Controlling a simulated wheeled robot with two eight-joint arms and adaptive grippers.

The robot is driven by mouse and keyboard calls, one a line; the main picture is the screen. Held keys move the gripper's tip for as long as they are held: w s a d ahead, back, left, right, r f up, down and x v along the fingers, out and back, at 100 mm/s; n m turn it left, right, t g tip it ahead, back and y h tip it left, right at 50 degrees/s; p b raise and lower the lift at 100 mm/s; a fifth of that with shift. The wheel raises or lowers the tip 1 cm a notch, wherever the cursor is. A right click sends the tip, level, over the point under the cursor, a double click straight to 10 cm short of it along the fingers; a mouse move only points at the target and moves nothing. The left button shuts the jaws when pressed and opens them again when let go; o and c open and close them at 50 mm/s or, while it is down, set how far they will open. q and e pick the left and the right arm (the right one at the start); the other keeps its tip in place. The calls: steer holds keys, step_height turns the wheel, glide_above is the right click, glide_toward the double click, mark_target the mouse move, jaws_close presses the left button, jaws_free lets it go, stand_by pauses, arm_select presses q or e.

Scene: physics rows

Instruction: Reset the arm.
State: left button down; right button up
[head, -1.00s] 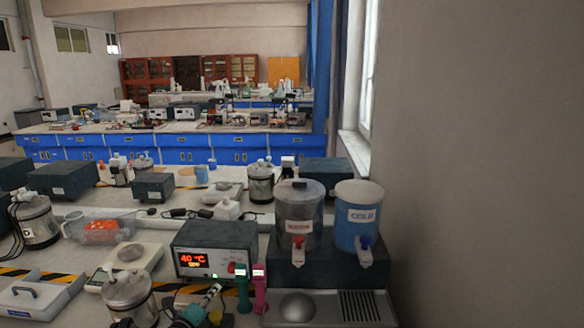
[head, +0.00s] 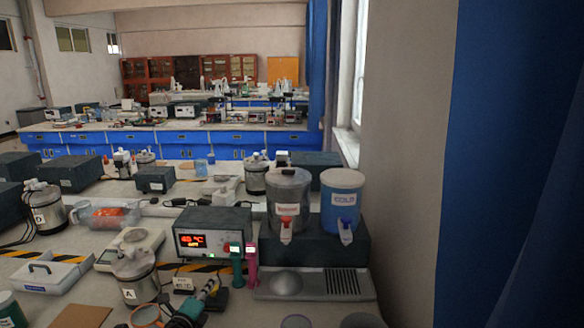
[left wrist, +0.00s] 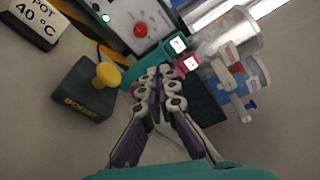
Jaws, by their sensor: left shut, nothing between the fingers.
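My left gripper (head: 211,288) shows at the front of the near bench in the head view, with its teal wrist below and left of it. In the left wrist view its grey and purple fingers (left wrist: 160,82) meet at the tips, with nothing between them. The fingertips appear close to a teal handheld device (left wrist: 158,62) and a pink one (left wrist: 187,64), but I cannot tell whether they touch. A dark box (left wrist: 80,97) with a yellow knob lies left of the fingers. My right gripper is in neither view.
Beyond the gripper stand a temperature controller (head: 212,233) and hot (head: 288,200) and cold (head: 342,205) dispensers above a drip tray (head: 315,284). Metal pot A (head: 135,277) stands left of the gripper. A grey wall (head: 400,180) and blue curtain (head: 505,180) bound the right side.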

arm_select(q)
steer(key=s+a+r+n+t+y, duration=0.1)
steer(key=s+a+r+n+y, duration=0.1)
steer(key=r+n, duration=0.25)
steer(key=s+a+r+n+t+y, duration=0.1)
steer(key=s+r+n+y, duration=0.1)
steer(key=r+n+y, duration=0.3)
steer(key=s+a+r+n+g+y, duration=0.2)
steer(key=s+n+g, duration=0.1)
steer(key=s+n, duration=0.5)
steer(key=s+d+f+n+g+h, duration=0.2)
steer(key=s+d+f+n+g, duration=0.2)
steer(key=s, duration=0.7)
steer(key=s+d+f+n+g+h, duration=0.3)
steer(key=s+d+f+g, duration=0.1)
steer(key=s+d+f, duration=0.3)
steer(key=s+f, duration=0.2)
steer(key=s, duration=0.2)
steer(key=shift+d+n+g, duration=0.2)
steer(key=shift+n+g, duration=0.15)
steer(key=shift+g, duration=0.05)
